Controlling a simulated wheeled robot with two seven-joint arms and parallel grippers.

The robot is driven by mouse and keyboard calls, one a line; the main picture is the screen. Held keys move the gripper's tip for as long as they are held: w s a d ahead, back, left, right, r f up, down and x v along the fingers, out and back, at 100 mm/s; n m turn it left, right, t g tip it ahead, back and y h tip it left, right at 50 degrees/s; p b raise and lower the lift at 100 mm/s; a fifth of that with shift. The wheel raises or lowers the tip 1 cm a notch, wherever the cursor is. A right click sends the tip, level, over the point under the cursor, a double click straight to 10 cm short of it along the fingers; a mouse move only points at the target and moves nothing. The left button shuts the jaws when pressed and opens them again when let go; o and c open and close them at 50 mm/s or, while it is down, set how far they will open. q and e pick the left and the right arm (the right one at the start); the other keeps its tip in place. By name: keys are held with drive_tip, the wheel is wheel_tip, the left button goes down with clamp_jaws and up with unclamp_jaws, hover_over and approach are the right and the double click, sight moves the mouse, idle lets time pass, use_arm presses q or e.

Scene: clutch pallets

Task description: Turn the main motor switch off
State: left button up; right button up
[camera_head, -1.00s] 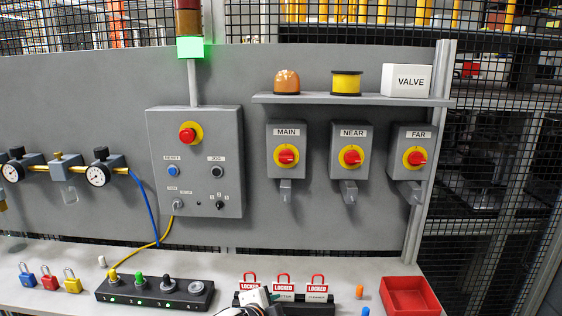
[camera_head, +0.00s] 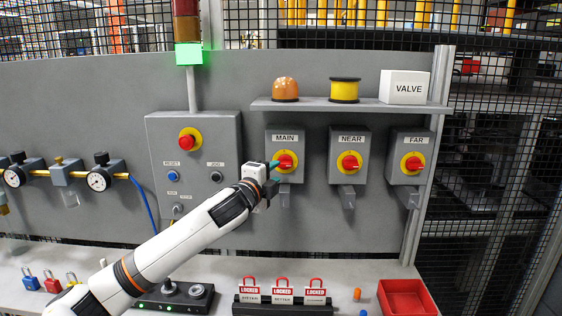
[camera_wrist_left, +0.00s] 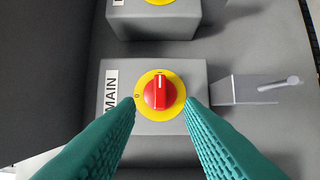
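The MAIN switch box (camera_head: 285,141) is grey, with a red knob (camera_head: 286,162) on a yellow plate. In the left wrist view the red knob (camera_wrist_left: 160,93) fills the middle, and its white mark points to the top of the picture. A "0" is on the plate's left, beside the MAIN label (camera_wrist_left: 111,93). My left gripper (camera_head: 274,171) is at the knob. Its teal fingers (camera_wrist_left: 162,103) are open, one tip on each side of the knob, with visible gaps. Contact cannot be told. My right gripper is not in view.
The NEAR switch (camera_head: 349,162) and FAR switch (camera_head: 413,163) are to the right. The control box (camera_head: 195,200) is left of MAIN. A shelf (camera_head: 340,106) is above. Below are a rack of LOCKED tags (camera_head: 284,296) and a red tray (camera_head: 407,297).

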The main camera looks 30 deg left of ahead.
sight(283, 166)
use_arm(q)
drive_tip(key=w, duration=0.1)
drive_tip(key=w+p, duration=0.1)
drive_tip(key=w, duration=0.3)
drive_tip(key=shift+w+a, duration=0.1)
drive_tip(key=shift+a, duration=0.3)
clamp_jaws()
